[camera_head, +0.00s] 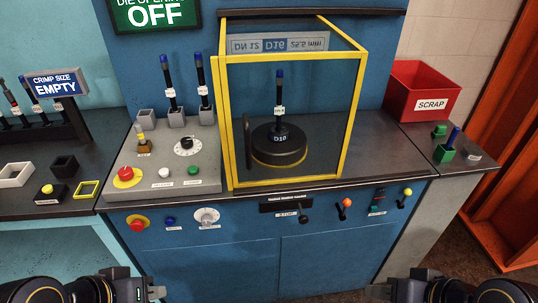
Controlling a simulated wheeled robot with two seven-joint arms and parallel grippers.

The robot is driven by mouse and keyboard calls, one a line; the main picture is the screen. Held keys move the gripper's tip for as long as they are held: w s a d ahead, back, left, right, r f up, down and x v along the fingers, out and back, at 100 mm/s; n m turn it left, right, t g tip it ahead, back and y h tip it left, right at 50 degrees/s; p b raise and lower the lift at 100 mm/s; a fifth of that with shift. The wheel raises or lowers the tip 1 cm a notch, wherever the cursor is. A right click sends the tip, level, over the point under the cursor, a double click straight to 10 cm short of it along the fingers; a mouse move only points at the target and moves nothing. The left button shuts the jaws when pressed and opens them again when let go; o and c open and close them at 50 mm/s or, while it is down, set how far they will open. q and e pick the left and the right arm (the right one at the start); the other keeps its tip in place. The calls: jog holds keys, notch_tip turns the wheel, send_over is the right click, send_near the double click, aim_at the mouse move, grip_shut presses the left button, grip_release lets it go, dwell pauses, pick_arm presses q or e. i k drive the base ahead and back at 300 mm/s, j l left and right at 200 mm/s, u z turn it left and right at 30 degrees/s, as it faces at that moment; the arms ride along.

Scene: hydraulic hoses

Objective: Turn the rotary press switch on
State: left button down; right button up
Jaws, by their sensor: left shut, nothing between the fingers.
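A round pale dial switch (207,215) with a small label below it is on the blue front panel of the press. A black rotary knob (184,146) on a white scale sits on the grey console above. I cannot tell which of these is the rotary press switch. The sign (155,14) at the top reads OFF. My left gripper (157,292) is at the bottom left, below and apart from the panel, shut and empty. My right gripper (378,291) is at the bottom right, apart from everything; its fingers are too small and cut off to judge.
A red stop button (137,224) and blue button (170,220) are left of the pale dial. A yellow-framed guard (226,120) encloses the die. The space before the panel is clear.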

aim_at(126, 173)
jog(key=j+u, duration=0.2)
jog(key=u, duration=0.3)
jog(key=i+j+u, duration=0.1)
jog(key=u, duration=0.35)
jog(key=i+j+u, duration=0.1)
jog(key=u, duration=0.4)
jog(key=i+j+u, duration=0.1)
jog(key=u, duration=0.35)
jog(key=j, duration=0.1)
